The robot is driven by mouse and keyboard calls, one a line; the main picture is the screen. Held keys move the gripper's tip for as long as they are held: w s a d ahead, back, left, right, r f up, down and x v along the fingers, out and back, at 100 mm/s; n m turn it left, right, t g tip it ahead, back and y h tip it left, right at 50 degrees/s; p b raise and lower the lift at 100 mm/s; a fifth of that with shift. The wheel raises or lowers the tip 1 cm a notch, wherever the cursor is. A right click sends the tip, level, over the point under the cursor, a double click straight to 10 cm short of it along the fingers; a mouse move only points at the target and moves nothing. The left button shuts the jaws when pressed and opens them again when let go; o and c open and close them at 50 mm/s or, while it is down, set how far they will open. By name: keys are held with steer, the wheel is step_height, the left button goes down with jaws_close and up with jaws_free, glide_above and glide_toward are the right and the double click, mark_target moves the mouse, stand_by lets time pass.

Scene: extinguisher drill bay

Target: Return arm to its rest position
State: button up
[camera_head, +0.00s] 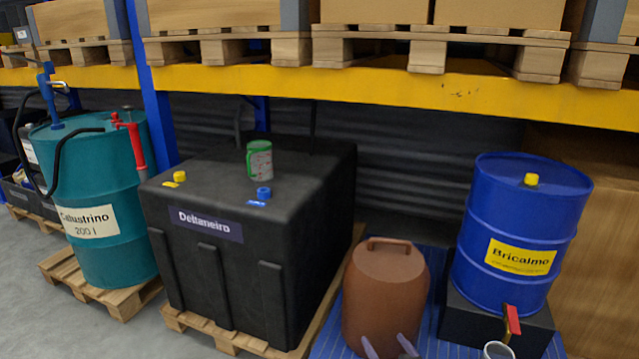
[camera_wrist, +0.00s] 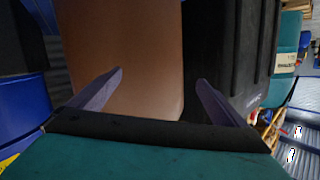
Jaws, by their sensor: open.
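My gripper (camera_head: 388,346) shows at the bottom edge of the head view, with its two pale purple fingers apart. In the wrist view my gripper (camera_wrist: 159,76) is open, with nothing between the fingers. The container (camera_wrist: 125,45) fills the middle of the wrist view. Whether the fingertips touch it I cannot tell. Most of my arm is out of the head view.
A black Deltaneiro tank (camera_head: 245,220) with a green-and-white can (camera_head: 259,160) on top stands to the left. A blue Bricalmo drum (camera_head: 520,230) with a red-handled tap (camera_head: 512,320) is on the right, a pale cup (camera_head: 498,350) below it. A teal drum (camera_head: 105,200) stands far left.

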steer(key=s+a+f+m+g+h+p, duration=0.1)
steer(key=s+f+g+h+p, duration=0.2)
steer(key=s+f+g, duration=0.6)
steer(key=s+f+m+g+h+p, duration=0.2)
steer(key=s+f+g+h, duration=0.15)
steer(key=s, duration=0.95)
steer(key=s+a+n+g+y, duration=0.1)
steer(key=s+g, duration=0.3)
steer(key=s, duration=0.5)
steer(key=s+a+r+n+g+y, duration=0.1)
steer(key=s+g, duration=0.3)
steer(key=s, duration=0.6)
steer(key=shift+s+a, duration=0.3)
steer(key=shift+a, duration=0.5)
